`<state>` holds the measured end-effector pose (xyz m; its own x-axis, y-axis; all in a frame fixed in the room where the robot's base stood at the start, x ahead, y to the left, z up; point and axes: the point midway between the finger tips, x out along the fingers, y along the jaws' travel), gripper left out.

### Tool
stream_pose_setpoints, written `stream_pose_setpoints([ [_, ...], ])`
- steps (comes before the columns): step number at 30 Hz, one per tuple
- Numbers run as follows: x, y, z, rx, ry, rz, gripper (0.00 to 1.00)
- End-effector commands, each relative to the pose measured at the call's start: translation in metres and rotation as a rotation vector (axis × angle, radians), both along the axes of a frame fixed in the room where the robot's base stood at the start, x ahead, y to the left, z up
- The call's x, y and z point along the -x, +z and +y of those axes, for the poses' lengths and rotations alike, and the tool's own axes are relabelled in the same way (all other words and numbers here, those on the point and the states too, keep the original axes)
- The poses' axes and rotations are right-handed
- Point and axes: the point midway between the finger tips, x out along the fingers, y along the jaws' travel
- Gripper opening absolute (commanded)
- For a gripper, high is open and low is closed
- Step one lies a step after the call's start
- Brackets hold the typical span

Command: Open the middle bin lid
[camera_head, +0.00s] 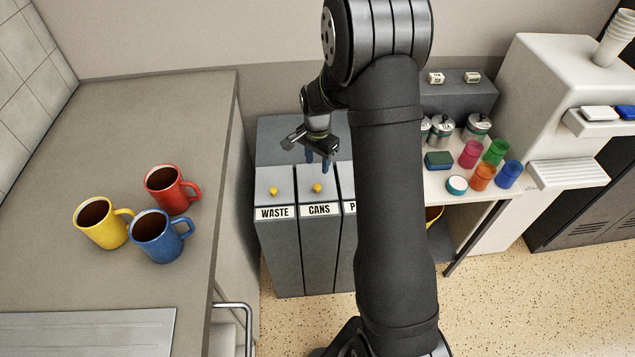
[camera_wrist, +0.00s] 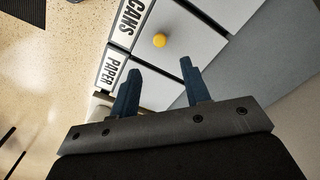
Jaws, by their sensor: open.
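The middle bin, labelled CANS, has a light grey lid (camera_head: 312,195) with a yellow knob (camera_head: 317,188) near its front edge. The lid lies shut. In the wrist view the knob (camera_wrist: 159,40) is just beyond my fingertips, roughly between them. My gripper (camera_head: 317,163) is open and empty, its blue fingers pointing down over the back part of the bins, behind the knob. I see no contact with the lid. The CANS label (camera_wrist: 130,20) also shows in the wrist view.
The WASTE bin (camera_head: 277,250) stands left, its lid shut. The PAPER bin (camera_wrist: 112,76) stands on the other side, mostly hidden by my arm in the head view. A counter (camera_head: 130,110) with several mugs is at left; a shelf with cups (camera_head: 470,154) is at right.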

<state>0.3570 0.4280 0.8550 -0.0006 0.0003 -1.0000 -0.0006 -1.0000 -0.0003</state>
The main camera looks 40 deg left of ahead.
Motion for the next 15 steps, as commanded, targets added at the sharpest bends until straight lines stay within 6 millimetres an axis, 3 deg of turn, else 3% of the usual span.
stream_pose_setpoints([
  [6,0.001,-0.049,-0.001,0.003,0.000,0.003,0.43],
  [15,0.000,-0.091,0.000,0.000,0.000,0.001,0.43],
])
